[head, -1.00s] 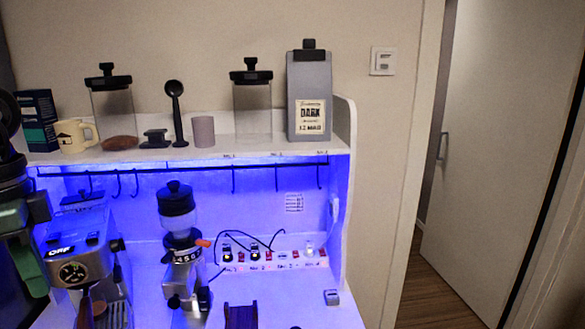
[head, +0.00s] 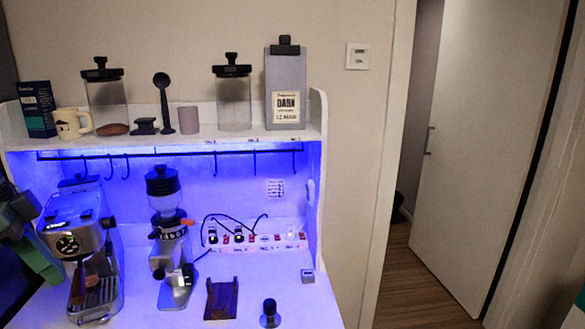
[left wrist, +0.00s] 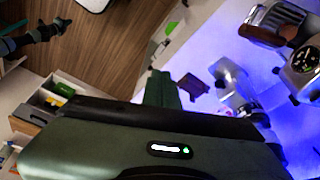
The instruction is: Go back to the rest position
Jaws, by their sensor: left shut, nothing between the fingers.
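My left gripper (head: 40,262) is at the left edge of the head view, partly cut off, in front of the left end of the cabinet. It is green and black, points downward, and is shut and empty. In the left wrist view its closed green fingers (left wrist: 162,90) stick out past its wide green body, with nothing held. They show against the floor and counter edge, apart from the coffee things. A small green piece (head: 579,303) shows at the lower right edge of the head view; I cannot tell what it is.
The espresso machine (head: 82,245), grinder (head: 165,195), wooden stand (head: 221,299) and tamper (head: 270,312) stand on the lit counter (head: 300,308). Jars, a mug (head: 72,123) and a coffee bag (head: 286,88) line the shelf. Open floor (head: 425,280) lies by the door at right.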

